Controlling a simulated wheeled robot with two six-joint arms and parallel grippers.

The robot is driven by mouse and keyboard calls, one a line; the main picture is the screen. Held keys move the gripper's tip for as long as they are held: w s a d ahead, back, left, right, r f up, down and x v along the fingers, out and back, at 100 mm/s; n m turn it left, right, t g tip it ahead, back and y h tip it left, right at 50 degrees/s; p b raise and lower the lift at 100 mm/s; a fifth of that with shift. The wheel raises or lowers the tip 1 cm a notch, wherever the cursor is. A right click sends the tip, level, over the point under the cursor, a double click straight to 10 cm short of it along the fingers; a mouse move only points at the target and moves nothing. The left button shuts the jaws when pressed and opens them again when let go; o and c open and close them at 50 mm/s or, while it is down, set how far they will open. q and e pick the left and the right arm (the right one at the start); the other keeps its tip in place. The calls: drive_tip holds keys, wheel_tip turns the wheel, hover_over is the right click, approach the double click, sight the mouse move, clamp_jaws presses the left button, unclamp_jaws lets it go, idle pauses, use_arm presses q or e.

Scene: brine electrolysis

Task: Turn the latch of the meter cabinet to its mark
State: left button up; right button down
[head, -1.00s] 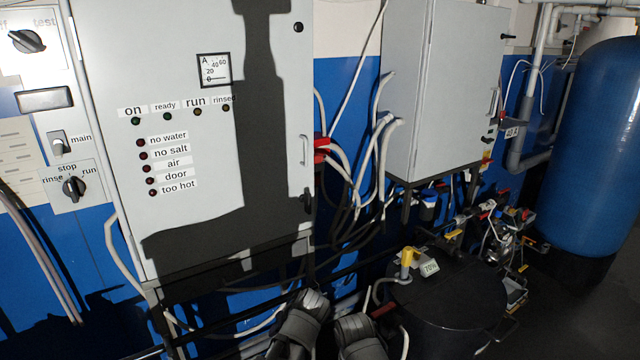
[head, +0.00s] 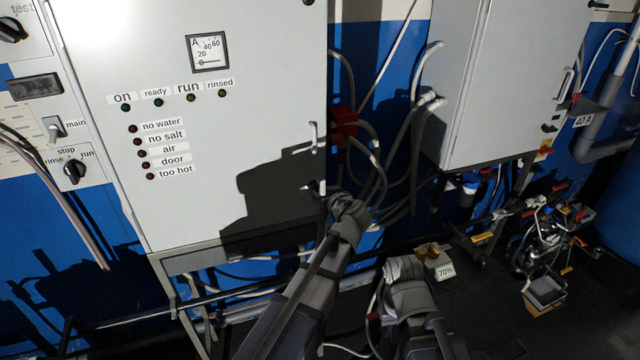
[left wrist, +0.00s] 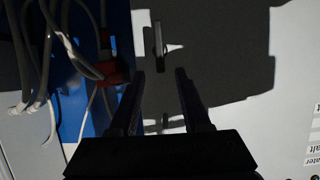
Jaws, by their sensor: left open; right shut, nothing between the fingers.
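The meter cabinet (head: 225,130) is the grey one at the left, with a dial and label rows on its door. I cannot make out the mark. My right gripper (head: 405,268) is shut and empty, lower right.
Cables and a red connector (head: 343,124) hang just right of the cabinet door. A second grey cabinet (head: 505,80) stands further right. A block labelled 70% (head: 445,271) is beside my right gripper. A dark rail frame runs below the cabinets.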

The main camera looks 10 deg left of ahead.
sight(317, 188)
use_arm(q)
drive_tip(key=shift+a+f, duration=0.1)
drive_tip(key=shift+a, duration=0.1)
drive_tip(key=b+x, duration=0.3)
drive_tip(key=x, duration=0.4)
drive_tip(key=shift+w+f, duration=0.1)
drive_tip(key=shift+w, duration=0.2)
drive_tip(key=shift+s, duration=0.1)
drive_tip(key=shift+c, duration=0.5)
clamp_jaws()
